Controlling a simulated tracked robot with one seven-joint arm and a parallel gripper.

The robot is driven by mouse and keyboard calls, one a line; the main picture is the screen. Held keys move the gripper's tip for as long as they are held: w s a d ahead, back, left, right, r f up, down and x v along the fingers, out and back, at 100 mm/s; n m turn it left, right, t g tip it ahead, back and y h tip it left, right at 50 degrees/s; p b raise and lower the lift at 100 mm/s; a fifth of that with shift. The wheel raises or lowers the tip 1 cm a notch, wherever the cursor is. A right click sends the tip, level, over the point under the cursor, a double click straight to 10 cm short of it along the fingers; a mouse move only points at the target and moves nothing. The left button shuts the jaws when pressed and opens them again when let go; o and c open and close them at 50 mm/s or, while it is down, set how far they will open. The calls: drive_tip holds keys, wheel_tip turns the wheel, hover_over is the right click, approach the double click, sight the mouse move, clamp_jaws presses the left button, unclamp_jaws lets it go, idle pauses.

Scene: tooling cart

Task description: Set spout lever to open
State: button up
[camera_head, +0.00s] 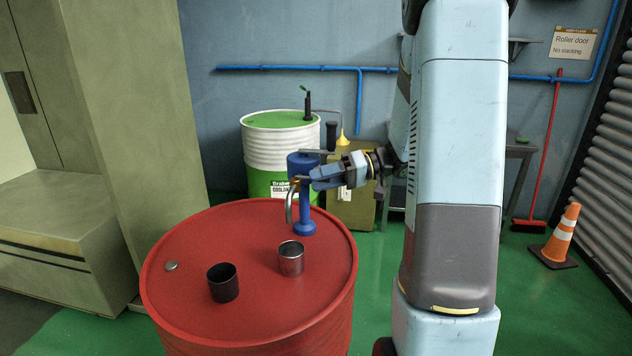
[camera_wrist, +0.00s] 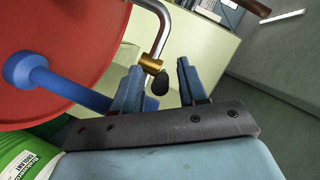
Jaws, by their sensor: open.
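The blue pump (camera_head: 304,228) stands upright on the red drum (camera_head: 215,308), and its blue column also shows in the wrist view (camera_wrist: 70,88). Its bent silver spout (camera_head: 289,208) hangs toward the drum top; it also shows in the wrist view (camera_wrist: 164,28) with a brass fitting (camera_wrist: 151,62). A black lever knob (camera_wrist: 160,84) sits just by the brass fitting. My gripper (camera_head: 312,176) is at the pump's upper part, open. In the wrist view its two blue fingers (camera_wrist: 159,72) stand either side of the knob, with no clear contact. The lever's exact angle is unclear.
A dark cup (camera_head: 223,284) and a silver cup (camera_head: 291,259) stand on the red drum. A white and green drum (camera_head: 270,150) with a small pump stands behind. A green cabinet (camera_head: 135,110) is at left, a traffic cone (camera_head: 562,236) at right.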

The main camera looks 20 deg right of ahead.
drive_tip(key=shift+x, duration=0.85)
clamp_jaws()
